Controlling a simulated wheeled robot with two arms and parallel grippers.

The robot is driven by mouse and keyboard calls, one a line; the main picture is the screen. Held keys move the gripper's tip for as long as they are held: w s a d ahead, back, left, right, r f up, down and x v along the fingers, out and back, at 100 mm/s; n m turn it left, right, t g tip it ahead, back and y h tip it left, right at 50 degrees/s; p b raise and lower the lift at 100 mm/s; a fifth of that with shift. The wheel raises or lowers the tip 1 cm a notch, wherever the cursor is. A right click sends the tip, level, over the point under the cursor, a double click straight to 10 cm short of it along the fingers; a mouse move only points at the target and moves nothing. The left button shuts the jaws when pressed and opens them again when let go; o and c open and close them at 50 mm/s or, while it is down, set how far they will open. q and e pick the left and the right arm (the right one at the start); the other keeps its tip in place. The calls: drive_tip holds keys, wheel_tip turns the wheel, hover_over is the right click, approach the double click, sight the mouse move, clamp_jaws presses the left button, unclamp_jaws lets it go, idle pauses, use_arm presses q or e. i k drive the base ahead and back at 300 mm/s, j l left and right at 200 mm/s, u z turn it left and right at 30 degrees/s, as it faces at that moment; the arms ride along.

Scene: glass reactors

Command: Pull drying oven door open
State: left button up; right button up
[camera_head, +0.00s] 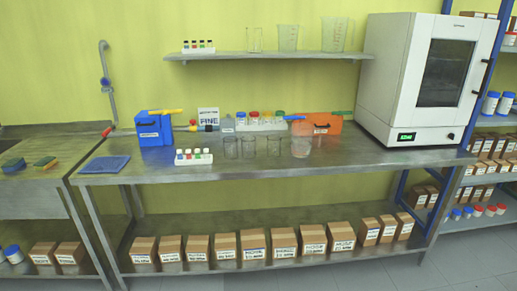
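The drying oven (395,75) is a large white box at the right end of the steel bench. Its door (446,72) has a dark window and looks closed. A dark handle (481,76) sits on the door's right edge. A green-lit display (406,137) and a dark knob (451,136) are on the panel below the door. Neither of my grippers shows in the head view, so their state and distance from the handle are hidden.
The bench (340,168) has a clear front strip before the oven. Glass beakers (247,147), a blue box (154,128) and an orange box (316,124) stand left of it. A blue-framed rack (490,62) with bottles and cartons stands close to the oven's right.

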sight(423, 27)
drive_tip(key=z, duration=1.3)
drive_tip(key=i, duration=0.3)
